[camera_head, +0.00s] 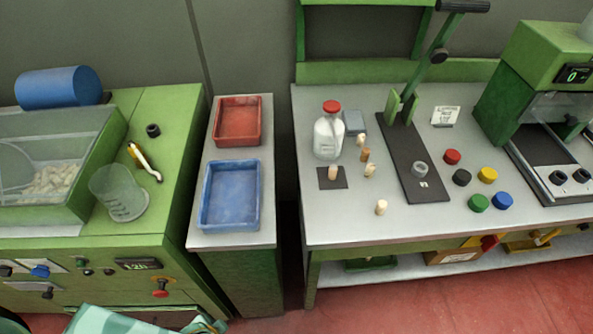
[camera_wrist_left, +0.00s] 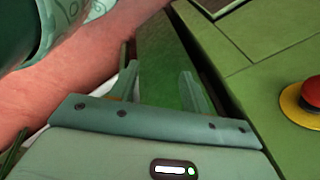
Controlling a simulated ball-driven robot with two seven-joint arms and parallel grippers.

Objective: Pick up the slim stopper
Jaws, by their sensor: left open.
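Several small cork stoppers stand on the grey bench in the head view. One stopper (camera_head: 333,172) is on a small dark pad. A darker brown stopper (camera_head: 365,155) looks narrow, with a pale stopper (camera_head: 360,139) behind it and another (camera_head: 369,171) in front. One more stopper (camera_head: 381,207) stands apart nearer the front edge. I cannot tell surely which is the slim one. My left gripper (camera_wrist_left: 162,88) is open and empty in the left wrist view, far left of and below the stoppers, beside the green machine. My right gripper is not in view.
A glass bottle with a red cap (camera_head: 328,135) stands behind the stoppers. A lever press (camera_head: 412,165) and several coloured caps (camera_head: 479,202) are to their right. A red tray (camera_head: 239,121) and blue tray (camera_head: 230,196) lie left, across a gap. The front of the bench is mostly clear.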

